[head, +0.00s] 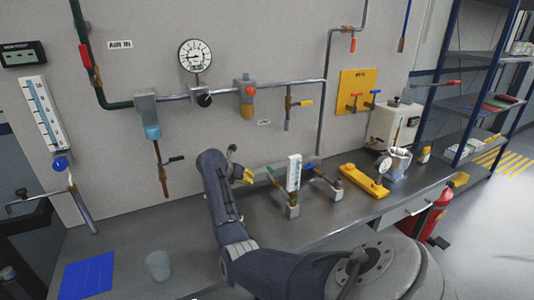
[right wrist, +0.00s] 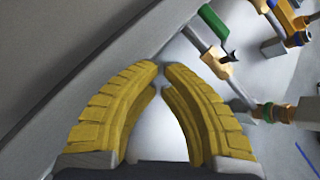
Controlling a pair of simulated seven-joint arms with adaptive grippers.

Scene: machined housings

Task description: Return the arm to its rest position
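My right arm reaches over the workbench in the head view, with its dark blue links rising from the lower right. My right gripper (head: 243,176) has yellow fingers and is above the bench, left of a white-scaled flow meter stand (head: 293,172). In the right wrist view the two ribbed fingers of the right gripper (right wrist: 161,70) curve inward and their tips come together. Nothing is seen held between them; only grey surface shows through the gap. My left gripper is not in view.
A clear cup (head: 158,265) and a blue mat (head: 88,276) are at the front left of the bench. A yellow block with a gauge (head: 364,181) is to the right. Wall pipes with a pressure gauge (head: 195,56) run behind. In the right wrist view, pipe fittings (right wrist: 272,112) are at the right.

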